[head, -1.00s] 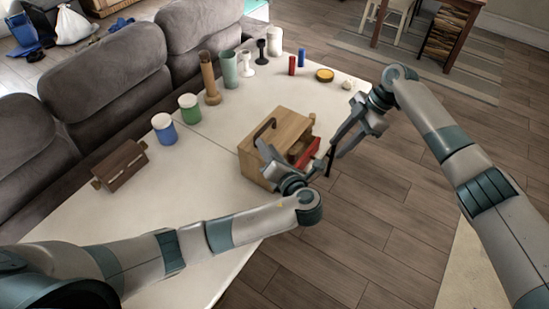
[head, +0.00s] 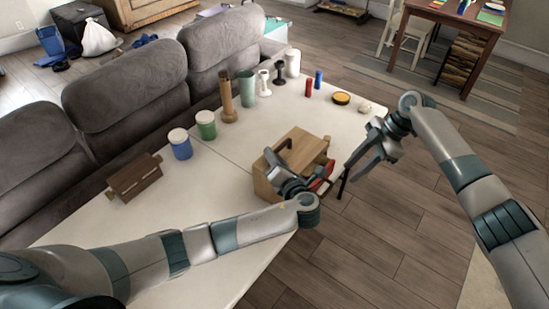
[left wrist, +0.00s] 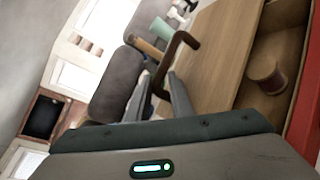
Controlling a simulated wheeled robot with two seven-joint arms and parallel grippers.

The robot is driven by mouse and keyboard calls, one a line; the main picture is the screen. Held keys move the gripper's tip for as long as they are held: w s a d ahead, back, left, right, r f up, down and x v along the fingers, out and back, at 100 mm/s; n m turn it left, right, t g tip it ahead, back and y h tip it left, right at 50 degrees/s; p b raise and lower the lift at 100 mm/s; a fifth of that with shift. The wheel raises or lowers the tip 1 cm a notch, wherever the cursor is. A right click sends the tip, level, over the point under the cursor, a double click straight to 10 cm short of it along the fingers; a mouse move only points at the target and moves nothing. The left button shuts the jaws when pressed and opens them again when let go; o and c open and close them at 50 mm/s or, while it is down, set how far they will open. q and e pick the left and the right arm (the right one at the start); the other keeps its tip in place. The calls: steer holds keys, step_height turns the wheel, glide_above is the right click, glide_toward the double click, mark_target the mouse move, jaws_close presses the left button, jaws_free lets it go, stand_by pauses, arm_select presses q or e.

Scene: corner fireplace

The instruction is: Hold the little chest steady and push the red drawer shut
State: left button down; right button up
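The little wooden chest (head: 304,150) stands near the table's right edge. Its dark handle (head: 268,157) rises from the top. The red drawer (head: 325,178) sticks out open on the chest's right side, partly hidden by my left gripper. In the left wrist view the drawer's red front (left wrist: 307,95) is at the right, with a brown spool-like thing (left wrist: 267,76) inside. My left gripper (left wrist: 160,85) is open, its fingers apart on either side of the handle (left wrist: 185,42); contact cannot be told. My right gripper (head: 355,165) is open and empty, right of the drawer and apart from it.
A brown box (head: 134,178), a blue jar (head: 180,146) and a green jar (head: 206,126) stand on the white table (head: 225,180) left of the chest. Several cups and small items stand behind it. A grey sofa (head: 125,90) runs along the table's far left side.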

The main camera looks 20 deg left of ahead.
jaws_close()
steer(key=w+d+f+t+h, duration=0.1)
steer(key=w+d+f+t, duration=0.25)
steer(key=w+d, duration=0.2)
steer(key=w+d+f+t+h, duration=0.1)
steer(key=w+d+f+t, duration=0.3)
steer(key=w, duration=0.3)
steer(key=w+d+r+n+t, duration=0.3)
steer(key=w+d+r+t, duration=0.2)
steer(key=d+t, duration=0.25)
steer(key=s+a+r+n+t+y, duration=0.25)
steer(key=s+n+y, duration=0.55)
steer(key=n, duration=0.4)
steer(key=s+a+f+n+g+y, duration=0.1)
steer(key=s+a+f+n+g, duration=0.1)
steer(key=s+n+g, duration=0.3)
steer(key=s+a+f+n+g+y, duration=0.2)
steer(key=s+f+n+g, duration=0.3)
steer(key=s, duration=0.7)
steer(key=shift+s+n+y, duration=0.3)
steer(key=shift+s+n, duration=0.1)
steer(key=shift+n, duration=0.7)
